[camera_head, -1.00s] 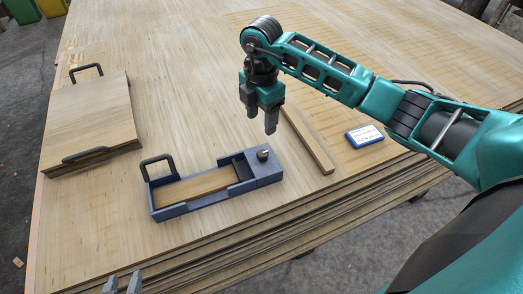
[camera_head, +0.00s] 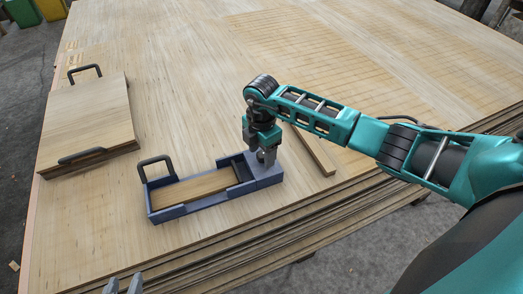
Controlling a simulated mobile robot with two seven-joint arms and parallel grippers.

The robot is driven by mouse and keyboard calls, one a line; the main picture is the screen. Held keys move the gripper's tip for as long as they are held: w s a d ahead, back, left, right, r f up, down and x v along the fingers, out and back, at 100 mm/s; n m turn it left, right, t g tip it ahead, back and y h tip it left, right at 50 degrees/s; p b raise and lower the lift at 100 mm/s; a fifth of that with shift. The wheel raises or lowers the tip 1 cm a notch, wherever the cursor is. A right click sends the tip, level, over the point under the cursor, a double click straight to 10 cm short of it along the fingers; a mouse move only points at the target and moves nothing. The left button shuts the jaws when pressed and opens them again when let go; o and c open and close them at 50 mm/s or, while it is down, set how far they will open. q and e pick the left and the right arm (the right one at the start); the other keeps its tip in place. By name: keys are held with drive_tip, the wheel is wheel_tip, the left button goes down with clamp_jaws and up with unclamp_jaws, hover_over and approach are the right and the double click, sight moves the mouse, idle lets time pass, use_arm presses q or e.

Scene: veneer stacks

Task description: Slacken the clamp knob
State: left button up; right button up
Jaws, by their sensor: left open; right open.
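The blue clamp fixture (camera_head: 181,211) lies on the veneer stack with a wooden strip (camera_head: 195,188) in its channel and a black handle (camera_head: 157,168) at its left end. The clamp knob sits on the block at the fixture's right end, mostly hidden now by my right gripper. My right gripper (camera_head: 265,161) is open, pointing down over that block, with its fingers around or right beside the knob; I cannot tell whether they touch it. My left gripper (camera_head: 124,287) is open at the bottom edge, only its fingertips showing, apart from the fixture.
A wooden board with two black handles (camera_head: 88,118) lies at the left. A wooden bar (camera_head: 316,153) lies right of the fixture, partly behind my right arm. The veneer top (camera_head: 190,80) is clear behind the fixture. Its front edge is close to the fixture.

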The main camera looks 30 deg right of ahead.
drive_tip(key=shift+c, duration=0.3)
drive_tip(key=c, duration=1)
